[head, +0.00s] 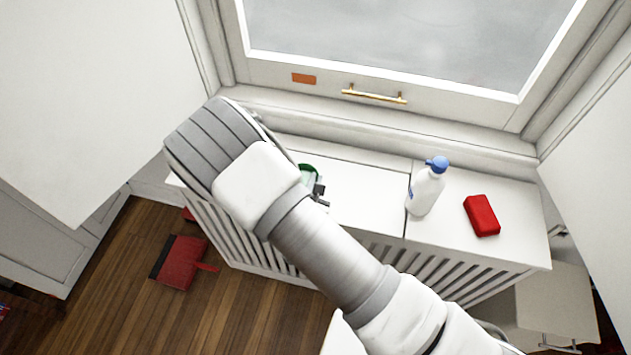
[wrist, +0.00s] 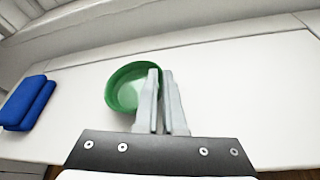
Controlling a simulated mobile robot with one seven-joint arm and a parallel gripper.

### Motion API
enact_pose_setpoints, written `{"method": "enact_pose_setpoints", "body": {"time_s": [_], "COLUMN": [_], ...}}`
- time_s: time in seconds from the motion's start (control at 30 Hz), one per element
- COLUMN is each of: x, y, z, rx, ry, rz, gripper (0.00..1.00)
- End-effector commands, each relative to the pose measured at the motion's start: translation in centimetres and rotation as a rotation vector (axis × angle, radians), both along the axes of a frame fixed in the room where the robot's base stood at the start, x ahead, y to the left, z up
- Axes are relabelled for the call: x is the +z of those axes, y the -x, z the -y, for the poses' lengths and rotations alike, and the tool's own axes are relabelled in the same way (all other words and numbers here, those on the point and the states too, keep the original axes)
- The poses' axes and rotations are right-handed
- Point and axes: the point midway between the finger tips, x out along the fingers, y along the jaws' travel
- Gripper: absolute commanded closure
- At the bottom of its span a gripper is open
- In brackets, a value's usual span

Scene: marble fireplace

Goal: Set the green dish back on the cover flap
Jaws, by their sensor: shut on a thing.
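The green dish (wrist: 125,83) is a small round bowl, seen in the wrist view just left of and between the fingers. My gripper (wrist: 160,75) is shut on the dish's rim, with the fingers nearly together. In the head view the green dish (head: 308,170) shows only in part, beside my gripper (head: 318,192), and my arm hides the rest. The white cover flap (head: 365,195) is the flat panel of the cover top under the window. The dish is over or on its left part; I cannot tell if it touches the surface.
Blue folded pads (wrist: 27,103) lie left in the wrist view. A red dustpan (head: 181,262) is on the floor.

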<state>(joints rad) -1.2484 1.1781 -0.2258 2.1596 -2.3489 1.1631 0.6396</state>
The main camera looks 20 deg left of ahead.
Motion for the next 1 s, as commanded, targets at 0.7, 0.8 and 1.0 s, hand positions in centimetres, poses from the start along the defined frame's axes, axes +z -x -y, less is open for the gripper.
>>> {"method": "enact_pose_setpoints", "body": {"time_s": [0.7, 0.8, 1.0], "x": [-0.49, -0.49, 0.03], "y": [-0.02, -0.02, 0.45], "z": [-0.01, -0.01, 0.07], "rx": [0.001, 0.001, 0.001], "ry": [-0.001, -0.001, 0.0], "rz": [0.001, 0.001, -0.001], "gripper": [0.64, 0.64, 0.64]}}
